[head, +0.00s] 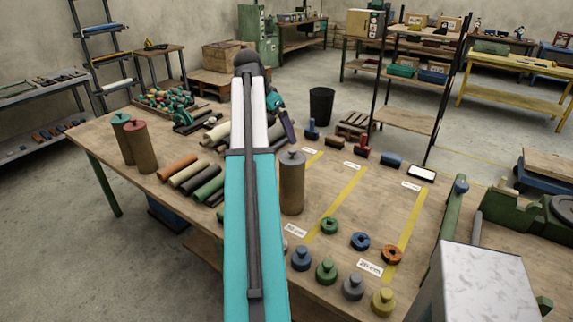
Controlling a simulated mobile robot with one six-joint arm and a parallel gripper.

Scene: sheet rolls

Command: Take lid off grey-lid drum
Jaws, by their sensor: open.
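The grey-lid drum (291,190) is a brown cylinder standing upright on the wooden table, just right of my arm. Its grey lid (292,158) with a small knob sits on top. My gripper (290,140) hangs at the end of my teal wrist, just above and behind the lid in the picture. It is small and seen edge-on, dark against the table. It is open, with nothing visible in it. I cannot tell how far it is from the knob.
A teal-lid drum (121,147) and a red-lid drum (141,152) stand at the table's left. Coloured rolls (190,175) lie left of my arm. Several knobbed lids (326,272) and rings (330,226) are at the front right. Yellow strips (334,207) cross bare wood right of the drum.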

